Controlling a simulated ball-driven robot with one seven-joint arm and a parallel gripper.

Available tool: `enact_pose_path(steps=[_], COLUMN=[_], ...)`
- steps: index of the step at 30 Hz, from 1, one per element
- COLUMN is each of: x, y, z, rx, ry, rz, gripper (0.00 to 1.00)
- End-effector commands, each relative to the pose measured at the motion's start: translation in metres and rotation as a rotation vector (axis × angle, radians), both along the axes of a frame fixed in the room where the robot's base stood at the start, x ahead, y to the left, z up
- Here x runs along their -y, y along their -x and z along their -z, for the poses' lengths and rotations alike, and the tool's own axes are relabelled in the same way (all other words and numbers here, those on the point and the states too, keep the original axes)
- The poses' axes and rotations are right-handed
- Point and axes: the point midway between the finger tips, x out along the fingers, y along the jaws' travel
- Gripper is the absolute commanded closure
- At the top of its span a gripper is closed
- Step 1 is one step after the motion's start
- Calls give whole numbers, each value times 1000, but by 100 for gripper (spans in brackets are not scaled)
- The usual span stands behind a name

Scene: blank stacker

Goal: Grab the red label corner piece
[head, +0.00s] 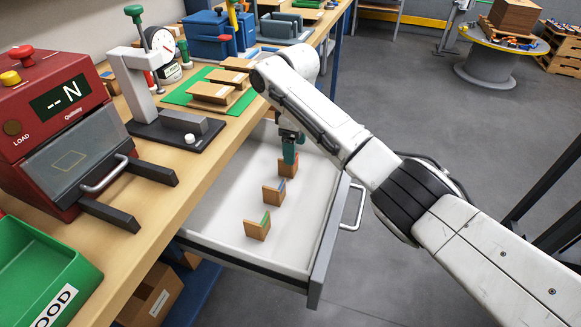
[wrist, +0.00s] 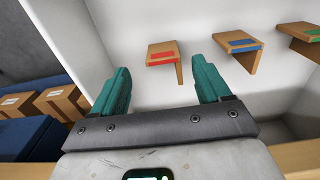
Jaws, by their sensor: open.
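The red label corner piece (wrist: 163,49) is a brown L-shaped piece with a red strip on top. In the wrist view it stands in the drawer, ahead of my gripper (wrist: 160,74) and between the lines of its two teal fingers. The fingers are open with nothing between them. In the head view my gripper (head: 289,152) is low over the far piece (head: 287,170) in the row and hides its top, so its label does not show there. I cannot tell whether they touch.
A blue label piece (head: 272,194) and a green label piece (head: 257,229) stand in the same open white drawer (head: 215,210). The drawer walls surround them. The workbench (head: 180,180) edge runs along the left, with a red tester (head: 60,120) on it.

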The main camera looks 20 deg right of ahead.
Motion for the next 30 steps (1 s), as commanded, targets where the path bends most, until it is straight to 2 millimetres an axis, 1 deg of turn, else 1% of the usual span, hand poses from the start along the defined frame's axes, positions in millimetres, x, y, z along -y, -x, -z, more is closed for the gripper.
enact_pose_path(steps=[5,9,12,19,20,30], x=[0,1,0,0,0,0], y=[3,5,4,4,4,4], z=[18,40,49,51,51,51], rx=[-2,-3,-1,1,1,1], ry=[1,2,1,1,1,1], rz=[0,1,0,0,0,0], gripper=[23,23,23,23,25,58])
